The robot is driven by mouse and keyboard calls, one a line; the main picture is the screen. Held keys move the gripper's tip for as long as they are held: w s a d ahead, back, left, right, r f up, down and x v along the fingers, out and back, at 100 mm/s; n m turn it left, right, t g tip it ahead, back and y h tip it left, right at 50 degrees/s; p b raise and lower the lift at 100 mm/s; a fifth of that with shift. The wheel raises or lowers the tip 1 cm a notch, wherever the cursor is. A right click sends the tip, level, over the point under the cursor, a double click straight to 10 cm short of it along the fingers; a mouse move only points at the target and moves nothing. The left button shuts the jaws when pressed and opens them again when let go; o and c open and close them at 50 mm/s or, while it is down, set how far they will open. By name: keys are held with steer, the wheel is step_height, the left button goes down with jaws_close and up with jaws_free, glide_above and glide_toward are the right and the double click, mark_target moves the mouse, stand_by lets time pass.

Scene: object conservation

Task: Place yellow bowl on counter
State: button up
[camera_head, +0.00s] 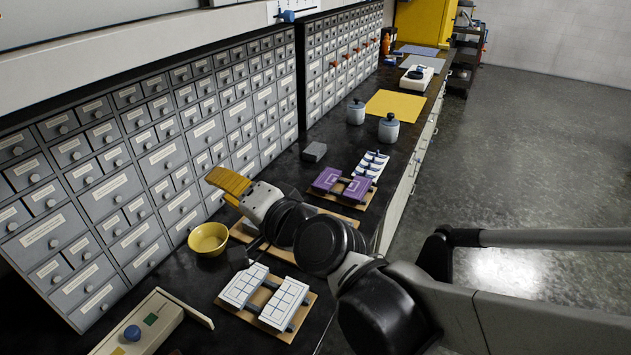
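The yellow bowl (208,239) appears upright on the black counter (207,283), close to the grey drawer fronts. Its inside shows and looks empty.
Behind the bowl stand grey drawer cabinets (130,170). A tan board with white blocks (264,297) lies in front, and a beige box with a blue knob (138,325) lies lower left. Purple blocks (343,185) and grey jars (388,128) stand farther along. Some counter is bare below the bowl.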

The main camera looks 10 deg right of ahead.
steer(key=s+d+f+n+g+h, duration=0.2)
steer(key=s+d+f, duration=0.1)
steer(key=d, duration=0.4)
steer(key=s+d+f+n+g+h, duration=0.2)
steer(key=s+d+f+h, duration=0.1)
steer(key=s+d, duration=0.3)
steer(key=s+d+f+n+g+h, duration=0.2)
steer(key=s+d+f+n+h, duration=0.1)
steer(key=d, duration=0.6)
step_height(320, 180, down, 2)
steer(key=shift+s+d+f+g, duration=0.15)
steer(key=shift+s+d+g, duration=0.2)
steer(key=shift+s, duration=0.3)
